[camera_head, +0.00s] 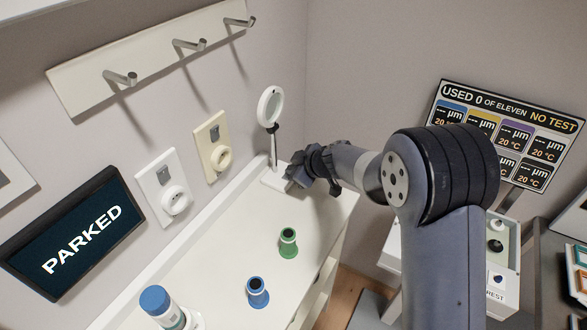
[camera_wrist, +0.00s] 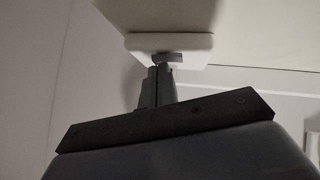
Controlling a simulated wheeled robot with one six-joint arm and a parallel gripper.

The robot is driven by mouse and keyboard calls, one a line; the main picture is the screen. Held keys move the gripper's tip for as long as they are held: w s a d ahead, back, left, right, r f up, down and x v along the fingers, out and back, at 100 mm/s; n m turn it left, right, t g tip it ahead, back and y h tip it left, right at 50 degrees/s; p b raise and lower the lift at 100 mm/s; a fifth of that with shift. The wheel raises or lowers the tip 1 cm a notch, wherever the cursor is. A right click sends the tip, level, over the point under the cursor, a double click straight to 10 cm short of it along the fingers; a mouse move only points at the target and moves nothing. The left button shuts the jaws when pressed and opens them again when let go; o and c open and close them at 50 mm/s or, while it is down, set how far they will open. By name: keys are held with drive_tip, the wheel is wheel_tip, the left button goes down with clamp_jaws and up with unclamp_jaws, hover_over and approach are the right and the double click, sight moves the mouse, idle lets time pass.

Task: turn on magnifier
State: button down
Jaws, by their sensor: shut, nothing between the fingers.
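The magnifier (camera_head: 270,106) stands at the far end of the white counter, near the room corner. It has a round white-rimmed head on a thin dark stem and a white base (camera_head: 272,178). My gripper (camera_head: 293,178) is shut and empty, with its tips at the right side of the base. In the wrist view the closed fingers of my gripper (camera_wrist: 162,72) point at the edge of the white base (camera_wrist: 190,41). A small grey part (camera_wrist: 168,57) shows on the base right at the fingertips. I cannot tell whether the tips touch it.
A green holder (camera_head: 288,243), a blue holder (camera_head: 257,292) and a blue-capped bottle (camera_head: 158,302) stand on the counter (camera_head: 215,262). Wall plates (camera_head: 212,146) and a hook rail (camera_head: 150,58) are on the left wall. A "PARKED" screen (camera_head: 76,235) is at left.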

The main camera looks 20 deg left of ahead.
drive_tip(key=shift+w+f+g+b, duration=0.25)
drive_tip(key=shift+f+b, duration=0.2)
drive_tip(key=shift+b, duration=0.35)
drive_tip(key=shift+r, duration=0.25)
drive_tip(key=shift+s, duration=0.1)
drive_tip(key=shift+s+f, duration=0.15)
drive_tip(key=shift+s+b, duration=0.15)
drive_tip(key=shift+b, duration=0.15)
drive_tip(key=shift+s+b, duration=0.45)
drive_tip(key=shift+s, duration=0.1)
